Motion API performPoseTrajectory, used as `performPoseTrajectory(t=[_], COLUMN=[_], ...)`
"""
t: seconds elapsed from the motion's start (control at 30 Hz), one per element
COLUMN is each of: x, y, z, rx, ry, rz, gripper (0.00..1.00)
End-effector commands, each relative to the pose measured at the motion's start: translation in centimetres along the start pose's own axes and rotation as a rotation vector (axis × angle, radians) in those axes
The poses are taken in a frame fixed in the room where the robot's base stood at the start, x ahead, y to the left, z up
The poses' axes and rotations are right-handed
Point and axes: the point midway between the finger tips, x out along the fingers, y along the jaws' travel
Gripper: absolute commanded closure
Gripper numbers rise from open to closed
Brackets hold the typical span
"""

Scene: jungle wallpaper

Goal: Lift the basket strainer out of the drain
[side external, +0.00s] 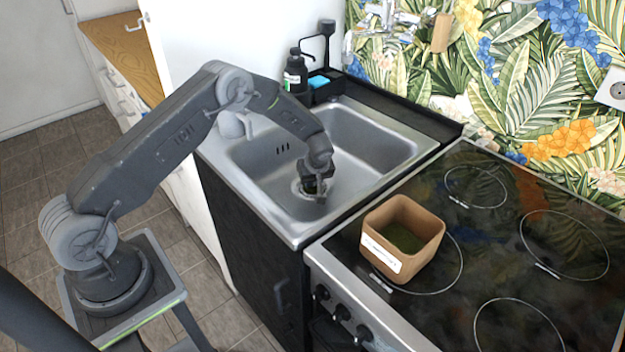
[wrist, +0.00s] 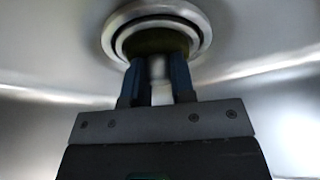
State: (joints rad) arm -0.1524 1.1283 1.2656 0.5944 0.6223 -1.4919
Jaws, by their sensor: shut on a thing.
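The steel sink (side external: 255,163) is a square basin set in the counter. The drain (wrist: 203,22) is a round metal ring in its floor; it also shows in the side view (side external: 298,188). My gripper (side external: 318,192) reaches down into the basin over the drain. In the wrist view my gripper (wrist: 158,75) has its two blue fingers shut on the light metal stem of the basket strainer (wrist: 157,68). The strainer's dark, olive-toned body sits within the drain ring. How far it is seated or raised cannot be told.
A brown square pot (side external: 418,222) with a white label stands on the black cooktop (side external: 480,255) to the right. A black soap bottle (side external: 295,75) and a blue sponge (side external: 319,81) are at the sink's back edge. The basin walls surround my gripper.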

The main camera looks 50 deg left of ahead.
Motion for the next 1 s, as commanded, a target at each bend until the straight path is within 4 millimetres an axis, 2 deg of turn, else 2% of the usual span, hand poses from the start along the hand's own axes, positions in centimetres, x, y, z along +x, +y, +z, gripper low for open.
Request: performPoseTrajectory(t=[0.13,1.0], x=[0.0,-1.8], y=[0.0,0.0], z=[0.0,-0.8], rx=[0.0,0.0], ry=[0.0,0.0], rz=[0.0,0.0], gripper=[1.0,1.0])
